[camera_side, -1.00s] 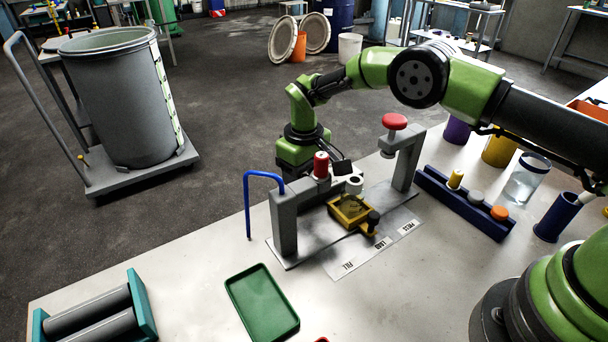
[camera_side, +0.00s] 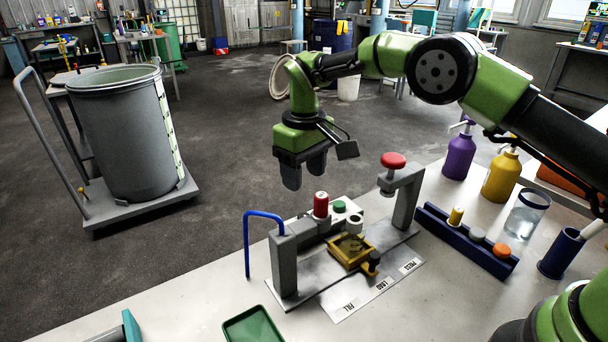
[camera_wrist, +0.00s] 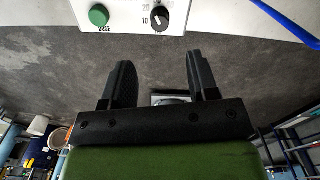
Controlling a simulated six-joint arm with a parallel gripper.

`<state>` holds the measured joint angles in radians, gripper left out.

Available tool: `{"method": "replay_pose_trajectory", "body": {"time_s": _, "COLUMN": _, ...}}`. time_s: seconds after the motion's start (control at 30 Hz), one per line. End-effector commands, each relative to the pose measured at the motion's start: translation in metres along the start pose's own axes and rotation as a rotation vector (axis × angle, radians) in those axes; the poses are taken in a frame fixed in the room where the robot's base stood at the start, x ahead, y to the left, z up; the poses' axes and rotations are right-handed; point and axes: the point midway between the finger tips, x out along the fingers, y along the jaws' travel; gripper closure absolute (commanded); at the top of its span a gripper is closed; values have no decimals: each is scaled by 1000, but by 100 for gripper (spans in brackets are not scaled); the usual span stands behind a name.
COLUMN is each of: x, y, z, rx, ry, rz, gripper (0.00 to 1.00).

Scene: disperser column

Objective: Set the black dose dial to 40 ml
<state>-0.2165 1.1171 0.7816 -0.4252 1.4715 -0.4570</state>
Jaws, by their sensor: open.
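The black dose dial (camera_wrist: 159,20) is a round knob on a white panel, near the top edge of the wrist view. I cannot make out the dial in the side view. My gripper (camera_wrist: 160,70) is open and empty, its two black fingers apart and short of the panel. In the side view, my gripper (camera_side: 303,172) hangs above and behind the grey column fixture (camera_side: 284,265).
A green button (camera_wrist: 99,16) marked "DOSE" sits left of the dial. The fixture carries a red-capped cylinder (camera_side: 320,204), a red press knob (camera_side: 393,160) and a yellow tray (camera_side: 351,250). A blue bent tube (camera_side: 247,245) stands at its left.

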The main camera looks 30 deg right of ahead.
Motion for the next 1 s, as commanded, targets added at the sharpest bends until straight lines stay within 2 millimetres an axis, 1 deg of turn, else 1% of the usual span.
{"method": "replay_pose_trajectory", "body": {"time_s": 0.1, "x": 0, "y": 0, "z": 0, "rx": -16, "ry": 0, "rz": 0, "gripper": 46}}
{"method": "replay_pose_trajectory", "body": {"time_s": 0.17, "x": 0, "y": 0, "z": 0, "rx": -67, "ry": 0, "rz": 0, "gripper": 46}}
{"method": "replay_pose_trajectory", "body": {"time_s": 0.27, "x": 0, "y": -1, "z": 0, "rx": -247, "ry": -1, "rz": 0, "gripper": 46}}
{"method": "replay_pose_trajectory", "body": {"time_s": 0.4, "x": -1, "y": -1, "z": -1, "rx": -591, "ry": -2, "rz": 0, "gripper": 46}}
{"method": "replay_pose_trajectory", "body": {"time_s": 0.5, "x": -2, "y": -2, "z": -2, "rx": -807, "ry": -2, "rz": 0, "gripper": 46}}
{"method": "replay_pose_trajectory", "body": {"time_s": 0.6, "x": -2, "y": -2, "z": -2, "rx": -957, "ry": -3, "rz": -1, "gripper": 46}}
{"method": "replay_pose_trajectory", "body": {"time_s": 0.7, "x": -1, "y": -2, "z": -2, "rx": -1033, "ry": -4, "rz": -2, "gripper": 46}}
{"method": "replay_pose_trajectory", "body": {"time_s": 0.77, "x": 3, "y": -2, "z": -2, "rx": -1049, "ry": -5, "rz": -2, "gripper": 46}}
{"method": "replay_pose_trajectory", "body": {"time_s": 0.87, "x": 16, "y": -2, "z": -1, "rx": -1050, "ry": -6, "rz": -4, "gripper": 46}}
{"method": "replay_pose_trajectory", "body": {"time_s": 1.0, "x": 43, "y": -2, "z": -1, "rx": -1049, "ry": -7, "rz": -5, "gripper": 46}}
